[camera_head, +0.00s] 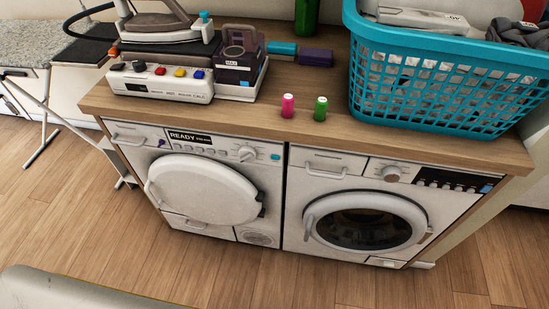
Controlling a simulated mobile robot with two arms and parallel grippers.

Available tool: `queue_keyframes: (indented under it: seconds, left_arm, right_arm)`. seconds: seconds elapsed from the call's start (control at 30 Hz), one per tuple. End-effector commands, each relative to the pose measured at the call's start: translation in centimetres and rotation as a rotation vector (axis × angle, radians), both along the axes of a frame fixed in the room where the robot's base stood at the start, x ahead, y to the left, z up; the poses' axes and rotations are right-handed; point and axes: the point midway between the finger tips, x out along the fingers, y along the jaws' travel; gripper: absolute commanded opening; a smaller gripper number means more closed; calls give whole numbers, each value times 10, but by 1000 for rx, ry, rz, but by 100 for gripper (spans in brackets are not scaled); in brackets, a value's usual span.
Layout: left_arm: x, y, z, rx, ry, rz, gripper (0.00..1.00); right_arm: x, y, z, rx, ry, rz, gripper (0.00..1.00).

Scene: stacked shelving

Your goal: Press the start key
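Two white front-loading machines stand side by side under a wooden counter. The left machine (200,190) has a closed solid white door and a lit display (190,137) that reads READY. Its panel also has a row of small keys (208,151), a round dial (244,154) and a teal key (276,157) at the right end. The right machine (372,205) has a closed dark glass door, a dial (391,174) and a dark panel (450,181) with a blue patch at its right end. Key labels are too small to read. Neither gripper is in view.
On the wooden counter (330,133) are a steam iron station (165,82) with coloured buttons, a pink spool (287,105), a green spool (320,108) and a teal laundry basket (430,90). An ironing board (45,50) stands left. The floor (130,230) before the machines looks clear.

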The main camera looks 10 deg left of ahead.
Motion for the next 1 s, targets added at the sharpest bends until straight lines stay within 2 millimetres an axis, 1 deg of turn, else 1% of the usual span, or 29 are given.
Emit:
queue_keyframes:
  seconds: [0.03, 0.3, 0.33, 1.0]
  left_arm:
    - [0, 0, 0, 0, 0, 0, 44]
    - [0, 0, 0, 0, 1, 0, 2]
    - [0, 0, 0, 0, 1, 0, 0]
    - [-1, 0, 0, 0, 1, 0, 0]
  right_arm:
    - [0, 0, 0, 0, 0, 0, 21]
    - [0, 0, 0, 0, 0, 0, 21]
    - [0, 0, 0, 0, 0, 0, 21]
    - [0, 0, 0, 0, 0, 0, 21]
